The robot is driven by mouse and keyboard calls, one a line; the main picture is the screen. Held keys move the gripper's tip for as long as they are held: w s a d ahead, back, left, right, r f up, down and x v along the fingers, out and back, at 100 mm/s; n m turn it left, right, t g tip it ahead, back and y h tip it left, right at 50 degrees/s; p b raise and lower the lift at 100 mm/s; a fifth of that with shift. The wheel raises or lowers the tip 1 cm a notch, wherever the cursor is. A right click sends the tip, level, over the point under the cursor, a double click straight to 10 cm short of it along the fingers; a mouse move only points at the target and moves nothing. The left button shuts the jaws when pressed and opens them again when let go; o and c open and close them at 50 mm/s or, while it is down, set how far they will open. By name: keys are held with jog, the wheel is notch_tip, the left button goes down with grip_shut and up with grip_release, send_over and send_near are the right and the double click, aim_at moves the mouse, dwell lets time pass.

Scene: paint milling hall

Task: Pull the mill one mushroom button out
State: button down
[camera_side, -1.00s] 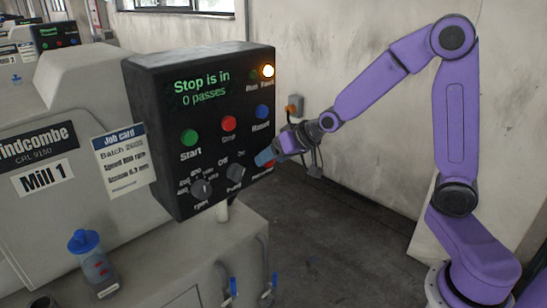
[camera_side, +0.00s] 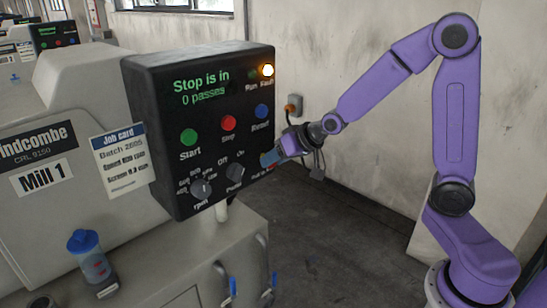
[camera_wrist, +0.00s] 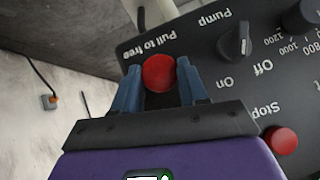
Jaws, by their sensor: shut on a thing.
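The red mushroom button (camera_wrist: 159,73) shows in the wrist view next to the label "Pull to free" on the mill one control panel (camera_wrist: 203,58). My gripper (camera_wrist: 161,86) has its two blue fingers on either side of the button, shut on it. In the side view my gripper (camera_side: 268,158) is at the lower right edge of the black control panel (camera_side: 160,110), and its fingers hide the button there. The panel's display (camera_side: 201,87) reads "Stop is in, 0 passes". The fault lamp (camera_side: 267,71) glows orange.
The green Start (camera_side: 189,137), red Stop (camera_side: 228,123) and blue Reset (camera_side: 261,111) buttons are on the panel. The pump knob (camera_side: 235,172) sits just left of my fingers. A wall socket with a cable (camera_side: 294,104) is behind my wrist. The floor to the right is clear.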

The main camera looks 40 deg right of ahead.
jog(key=shift+s+f, duration=0.1)
jog(key=shift+s, duration=0.1)
jog(key=c, duration=0.6)
grip_release()
jog(key=shift+r, duration=0.2)
jog(key=v, duration=1.7)
jog(key=shift+d+r, duration=0.1)
jog(key=shift+d, duration=0.05)
jog(key=s+a+f+n+g, duration=0.2)
jog(key=s+f+n+g, duration=0.1)
jog(key=s, duration=0.4)
jog(key=s+a+f+n+g+h, duration=0.1)
jog(key=s+a+f+n+g, duration=0.1)
jog(key=s+f+n, duration=0.3)
jog(key=s+a+f+n+g, duration=0.2)
jog(key=s+f+n+g, duration=0.2)
jog(key=s, duration=0.4)
jog(key=shift+s+a+n+h, duration=0.15)
jog(key=shift+s+n+h, duration=0.25)
jog(key=shift+n, duration=0.5)
